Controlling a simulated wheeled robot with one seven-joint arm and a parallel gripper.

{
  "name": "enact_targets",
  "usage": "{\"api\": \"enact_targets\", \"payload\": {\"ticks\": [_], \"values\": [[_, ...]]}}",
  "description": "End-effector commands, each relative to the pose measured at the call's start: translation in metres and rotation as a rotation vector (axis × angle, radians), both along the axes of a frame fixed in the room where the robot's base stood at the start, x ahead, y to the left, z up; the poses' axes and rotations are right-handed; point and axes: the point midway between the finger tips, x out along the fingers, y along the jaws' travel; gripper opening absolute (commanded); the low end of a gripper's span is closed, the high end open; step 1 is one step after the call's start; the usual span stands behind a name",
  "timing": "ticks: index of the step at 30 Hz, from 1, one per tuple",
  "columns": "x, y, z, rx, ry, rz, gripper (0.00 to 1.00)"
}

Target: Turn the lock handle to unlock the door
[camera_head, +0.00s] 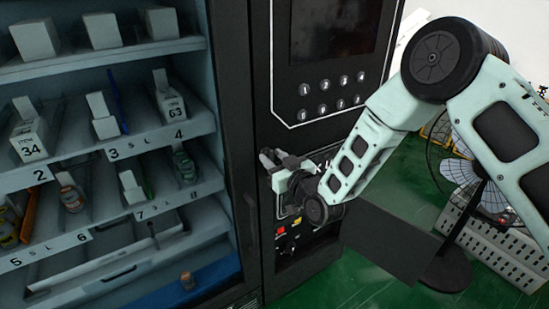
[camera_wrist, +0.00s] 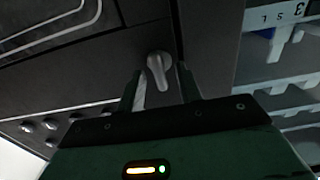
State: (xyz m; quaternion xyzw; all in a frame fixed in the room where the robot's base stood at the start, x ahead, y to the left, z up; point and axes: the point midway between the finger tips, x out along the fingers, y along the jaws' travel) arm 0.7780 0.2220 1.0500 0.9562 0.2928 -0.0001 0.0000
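The lock handle (camera_wrist: 158,70) is a small grey lever on a round base. It is set in the dark front panel of the vending machine, and its free end points toward my gripper in the wrist view. My gripper (camera_wrist: 162,88) is open, with one finger on each side of the lever's free end; contact cannot be made out. In the head view my gripper (camera_head: 270,163) is at the machine's front panel below the keypad, and it hides the lock handle. The door (camera_head: 228,120) on the left looks shut.
Shelves with boxes and small bottles stand behind the door. A keypad (camera_head: 332,95) and a dark screen (camera_head: 335,30) are above my gripper, with red and yellow parts (camera_head: 288,231) below it. A fan (camera_head: 462,170) stands on the green floor at right.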

Motion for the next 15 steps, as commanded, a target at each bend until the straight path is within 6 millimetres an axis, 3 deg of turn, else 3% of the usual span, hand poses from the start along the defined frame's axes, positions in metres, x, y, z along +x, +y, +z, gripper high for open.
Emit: {"api": "enact_targets", "payload": {"ticks": [2,3,6,15], "values": [[-0.0002,-0.0001,-0.0001,0.0,0.0,0.0,0.35],[-0.0002,-0.0001,-0.0001,0.0,0.0,0.0,0.3],[-0.0002,-0.0002,-0.0001,0.0,0.0,0.0,0.02],[-0.0003,-0.0004,-0.0009,0.011,0.007,0.0,0.0]]}}
